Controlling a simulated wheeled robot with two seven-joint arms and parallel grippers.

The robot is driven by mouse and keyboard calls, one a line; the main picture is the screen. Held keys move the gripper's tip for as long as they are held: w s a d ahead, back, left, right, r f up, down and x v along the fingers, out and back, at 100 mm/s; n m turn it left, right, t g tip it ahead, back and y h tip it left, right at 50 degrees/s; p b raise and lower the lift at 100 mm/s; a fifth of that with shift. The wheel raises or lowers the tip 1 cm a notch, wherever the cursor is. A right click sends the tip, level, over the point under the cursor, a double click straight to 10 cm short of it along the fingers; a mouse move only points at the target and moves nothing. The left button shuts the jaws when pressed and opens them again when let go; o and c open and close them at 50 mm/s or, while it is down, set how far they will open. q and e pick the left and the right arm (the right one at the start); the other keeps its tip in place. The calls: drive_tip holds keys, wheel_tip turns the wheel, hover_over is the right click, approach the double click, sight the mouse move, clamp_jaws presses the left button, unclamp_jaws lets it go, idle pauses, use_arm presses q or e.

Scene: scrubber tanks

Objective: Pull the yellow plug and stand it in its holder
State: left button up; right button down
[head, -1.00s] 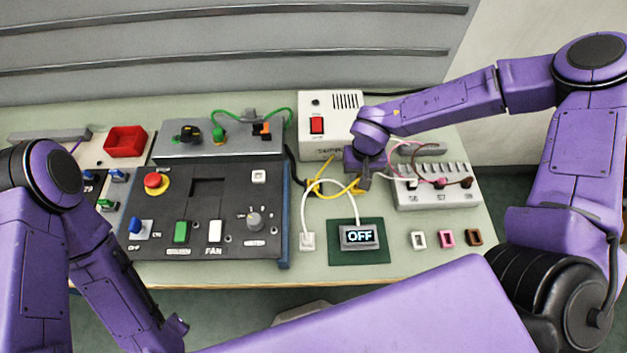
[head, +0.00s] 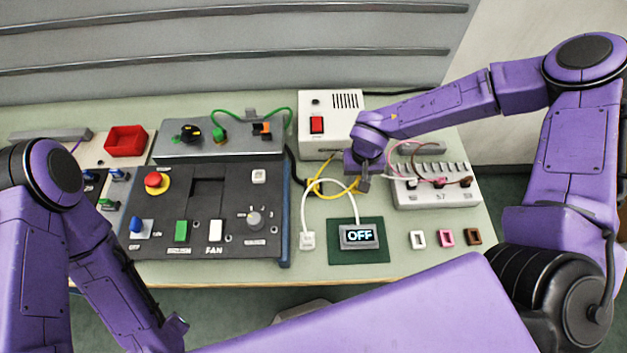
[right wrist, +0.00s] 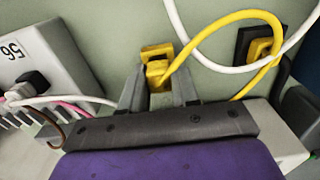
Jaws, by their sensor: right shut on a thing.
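My right gripper (head: 364,182) is low over the bench, between the white supply box and the terminal block. The right wrist view shows its fingers (right wrist: 159,92) shut on the yellow plug (right wrist: 157,70). A yellow frame-like piece (right wrist: 157,51), apparently the holder, shows right behind the plug; I cannot tell whether the plug stands in it or just above. The yellow cable (right wrist: 225,16) loops from the plug to a yellow piece on a black base (right wrist: 259,47).
A white cable crosses near the yellow one. The terminal block (head: 437,190) with white, pink and brown leads is close right of my right gripper. The supply box (head: 330,125) stands behind. White, pink and brown frames (head: 446,238) and an OFF display (head: 360,236) are in front.

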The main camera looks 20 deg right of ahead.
drive_tip(key=shift+f, duration=0.3)
drive_tip(key=shift+s+f, duration=0.1)
drive_tip(key=shift+s, duration=0.15)
